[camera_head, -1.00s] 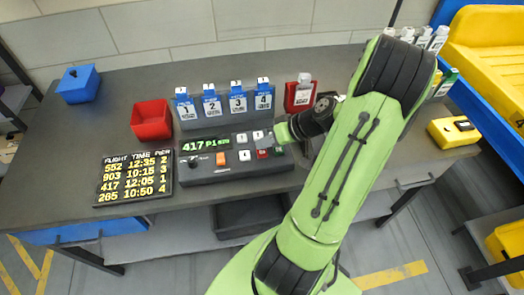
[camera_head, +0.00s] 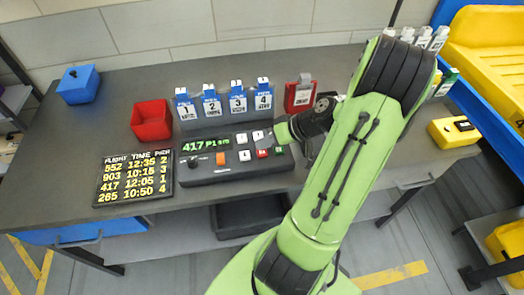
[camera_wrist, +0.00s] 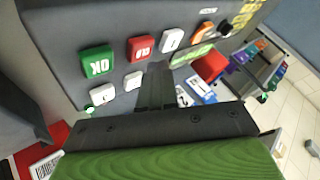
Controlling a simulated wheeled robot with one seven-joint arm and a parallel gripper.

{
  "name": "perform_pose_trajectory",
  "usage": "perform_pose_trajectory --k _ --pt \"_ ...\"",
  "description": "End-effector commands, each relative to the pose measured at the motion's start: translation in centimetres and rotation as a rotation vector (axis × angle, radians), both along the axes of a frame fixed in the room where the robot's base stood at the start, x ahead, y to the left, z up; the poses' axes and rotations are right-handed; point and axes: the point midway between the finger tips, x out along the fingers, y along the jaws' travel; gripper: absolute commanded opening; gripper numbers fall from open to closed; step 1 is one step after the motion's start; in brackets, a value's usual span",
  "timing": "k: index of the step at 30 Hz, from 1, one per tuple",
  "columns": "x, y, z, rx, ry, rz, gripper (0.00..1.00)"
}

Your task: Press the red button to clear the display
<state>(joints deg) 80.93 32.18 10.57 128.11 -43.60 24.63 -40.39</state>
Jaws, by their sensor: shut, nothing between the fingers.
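The dark control panel (camera_head: 232,168) stands at the front of the bench. Its lit green display (camera_head: 205,143) reads "417 P1" and some less clear characters. The red button (camera_head: 262,153) is in the panel's lower row, beside the green OK button (camera_head: 279,150). In the wrist view the red button (camera_wrist: 143,47) lies just beyond my fingertips, beside the green OK button (camera_wrist: 97,60). My gripper (camera_wrist: 158,70) is shut and empty, pointing at the panel near the red button. I cannot tell whether it touches the button. In the head view its fingers are hard to make out.
White buttons and an orange button (camera_head: 221,159) surround the red one. A flight board (camera_head: 135,177) lies to the left. A red bin (camera_head: 151,122), a blue bin (camera_head: 78,85) and numbered blue-topped tags (camera_head: 212,103) stand behind. A red holder (camera_head: 300,97) is close behind my gripper.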

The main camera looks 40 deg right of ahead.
Motion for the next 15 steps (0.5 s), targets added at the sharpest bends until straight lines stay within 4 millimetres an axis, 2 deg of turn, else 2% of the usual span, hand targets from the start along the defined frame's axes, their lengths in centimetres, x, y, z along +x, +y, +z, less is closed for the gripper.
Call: perform_pose_trajectory --k 8,15 --pt "0.00 0.01 -0.07 0.000 0.000 0.000 0.00" --pt "-0.01 0.00 -0.99 0.000 0.001 0.001 0.00"
